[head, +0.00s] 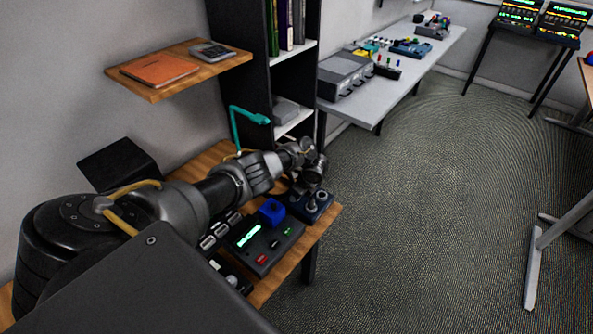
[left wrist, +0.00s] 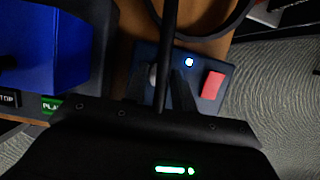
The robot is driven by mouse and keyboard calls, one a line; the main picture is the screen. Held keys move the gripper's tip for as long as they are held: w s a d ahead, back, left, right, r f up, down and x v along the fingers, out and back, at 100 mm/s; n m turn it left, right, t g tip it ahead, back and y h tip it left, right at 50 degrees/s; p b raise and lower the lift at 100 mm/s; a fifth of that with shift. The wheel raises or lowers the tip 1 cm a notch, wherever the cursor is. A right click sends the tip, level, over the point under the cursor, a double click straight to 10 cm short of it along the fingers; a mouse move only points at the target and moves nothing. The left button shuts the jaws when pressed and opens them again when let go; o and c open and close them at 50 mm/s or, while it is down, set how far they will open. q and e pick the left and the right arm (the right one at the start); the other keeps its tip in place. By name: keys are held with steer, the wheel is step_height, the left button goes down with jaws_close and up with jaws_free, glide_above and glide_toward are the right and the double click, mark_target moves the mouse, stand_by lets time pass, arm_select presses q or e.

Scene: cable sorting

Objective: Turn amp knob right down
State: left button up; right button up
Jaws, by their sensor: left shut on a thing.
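The amp (head: 318,208) is a small dark blue box near the right end of the wooden desk, with metal parts on top. In the left wrist view the amp (left wrist: 222,107) shows a red switch (left wrist: 212,85) and a lit white-blue lamp (left wrist: 189,62). My left gripper (head: 313,191) is over the amp, pointing down. In the left wrist view its fingers (left wrist: 166,85) are shut on the grey amp knob (left wrist: 153,75), which is partly hidden by them. The knob's pointer cannot be made out. My right gripper is not in view.
A dark device with a green display (head: 249,236) and a bright blue block (head: 271,211) sit left of the amp. A teal lamp arm (head: 237,128) stands behind my arm. A dark shelf unit (head: 259,75) rises behind the desk. Open floor lies to the right.

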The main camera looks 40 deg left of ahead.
arm_select(q)
steer(key=shift+w, duration=0.1)
stand_by(0.3)
steer(key=o, duration=1)
steer(key=p+v, duration=0.3)
steer(key=v, duration=0.7)
steer(key=shift+d+r, duration=0.25)
steer(key=shift+r, duration=0.1)
